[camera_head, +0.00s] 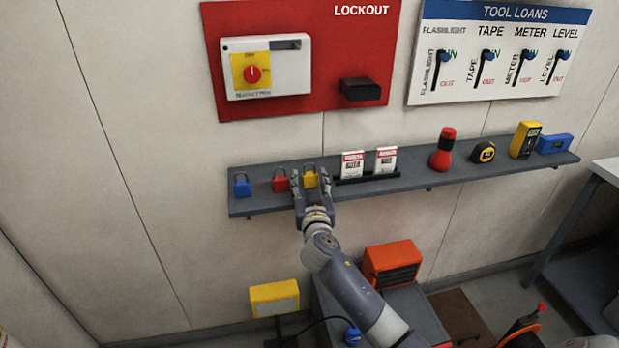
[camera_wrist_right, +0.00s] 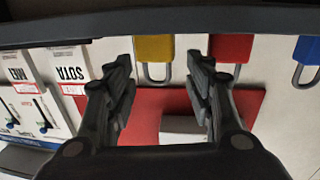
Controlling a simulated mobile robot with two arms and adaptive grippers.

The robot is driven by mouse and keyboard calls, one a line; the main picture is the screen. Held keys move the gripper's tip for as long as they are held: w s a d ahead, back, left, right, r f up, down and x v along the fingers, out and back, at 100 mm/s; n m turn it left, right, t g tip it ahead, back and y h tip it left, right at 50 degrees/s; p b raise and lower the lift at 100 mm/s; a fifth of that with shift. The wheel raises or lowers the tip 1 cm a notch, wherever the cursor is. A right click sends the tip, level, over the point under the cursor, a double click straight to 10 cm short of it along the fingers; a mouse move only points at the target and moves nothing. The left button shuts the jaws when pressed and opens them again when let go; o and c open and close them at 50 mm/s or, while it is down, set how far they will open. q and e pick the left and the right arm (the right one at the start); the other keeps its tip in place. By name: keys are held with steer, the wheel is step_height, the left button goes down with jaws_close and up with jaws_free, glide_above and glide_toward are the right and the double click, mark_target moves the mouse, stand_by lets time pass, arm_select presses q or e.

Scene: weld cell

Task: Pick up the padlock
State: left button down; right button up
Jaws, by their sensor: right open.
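Three padlocks stand in a row at the left end of the grey wall shelf: a blue padlock (camera_head: 242,188), a red padlock (camera_head: 280,183) and a yellow padlock (camera_head: 310,180). My right gripper (camera_head: 309,184) is open at the shelf, with its fingers on either side of the yellow padlock. In the right wrist view, which looks upside down, the yellow padlock (camera_wrist_right: 154,48) lies between and beyond the open fingers (camera_wrist_right: 160,65). The red padlock (camera_wrist_right: 230,48) is just right of the right finger, and the blue padlock (camera_wrist_right: 307,50) is farther right. My left gripper is not in view.
The shelf (camera_head: 410,184) also holds two tags in a rack (camera_head: 367,176), a red flashlight (camera_head: 443,150), a tape measure (camera_head: 482,152), a yellow meter (camera_head: 524,140) and a blue level (camera_head: 554,144). A red lockout board (camera_head: 330,60) hangs above. An orange case (camera_head: 393,264) stands below.

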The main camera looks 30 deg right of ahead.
mark_target(309, 173)
steer(key=shift+w+d+r, duration=0.15)
steer(key=shift+w+r, duration=0.1)
steer(key=p+x, duration=0.2)
steer(key=x, duration=0.2)
steer(key=shift+d+r, duration=0.15)
steer(key=shift+w, duration=0.2)
steer(key=c, duration=0.9)
steer(key=shift+c, duration=0.2)
